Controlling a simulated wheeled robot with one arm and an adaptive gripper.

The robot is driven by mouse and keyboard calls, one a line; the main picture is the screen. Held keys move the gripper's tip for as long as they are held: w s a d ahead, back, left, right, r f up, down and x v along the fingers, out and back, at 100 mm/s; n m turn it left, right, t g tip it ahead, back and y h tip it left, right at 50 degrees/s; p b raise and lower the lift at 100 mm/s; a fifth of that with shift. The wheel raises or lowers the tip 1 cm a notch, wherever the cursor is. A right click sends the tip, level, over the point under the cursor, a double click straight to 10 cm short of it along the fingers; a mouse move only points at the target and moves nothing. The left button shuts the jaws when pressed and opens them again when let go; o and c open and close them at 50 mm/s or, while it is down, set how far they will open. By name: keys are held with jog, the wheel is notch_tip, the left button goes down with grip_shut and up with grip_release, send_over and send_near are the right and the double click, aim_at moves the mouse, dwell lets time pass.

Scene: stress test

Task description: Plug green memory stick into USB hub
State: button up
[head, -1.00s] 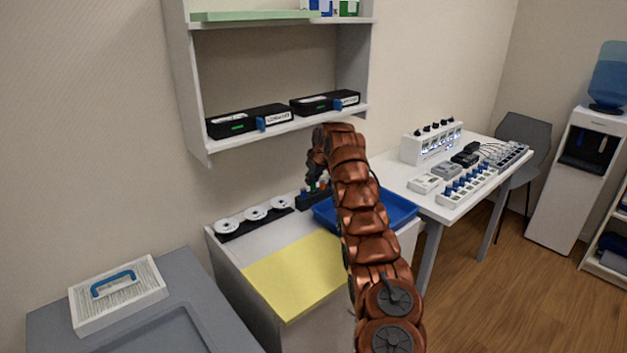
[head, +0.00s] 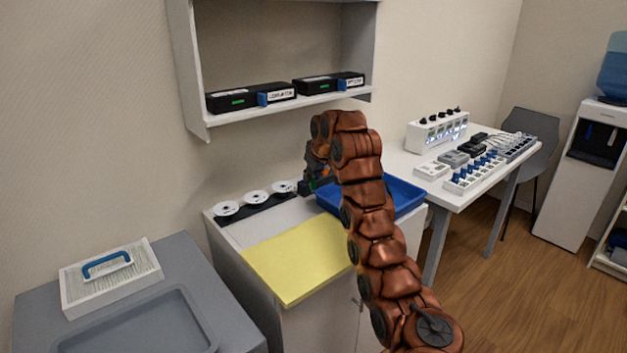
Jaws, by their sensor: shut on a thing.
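My gripper (head: 309,182) is at the end of my copper-coloured arm, low over the back of the white cabinet, left of the blue tray. It is small and partly hidden by my own arm links. It is shut, and a small dark green bit shows at its tips, which I take for the green memory stick (head: 303,187). The stick's outline and tilt are too small to make out. I cannot pick out the USB hub for certain; a white multi-socket strip with blue pieces (head: 471,177) lies on the far table.
The blue tray (head: 408,206) and yellow mat (head: 300,262) lie on the cabinet. White spools (head: 256,197) stand in a black rack close left of my gripper. A wall shelf (head: 225,116) with black boxes hangs above. A white filter box (head: 108,280) lies front left.

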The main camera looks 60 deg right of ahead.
jog(key=shift+s+a+r+b, duration=0.1)
jog(key=shift+s+a+b, duration=0.2)
jog(key=shift+a+b, duration=0.25)
jog(key=shift+s+a+b, duration=0.25)
jog(key=shift+a+b, duration=0.2)
jog(key=shift+b, duration=0.05)
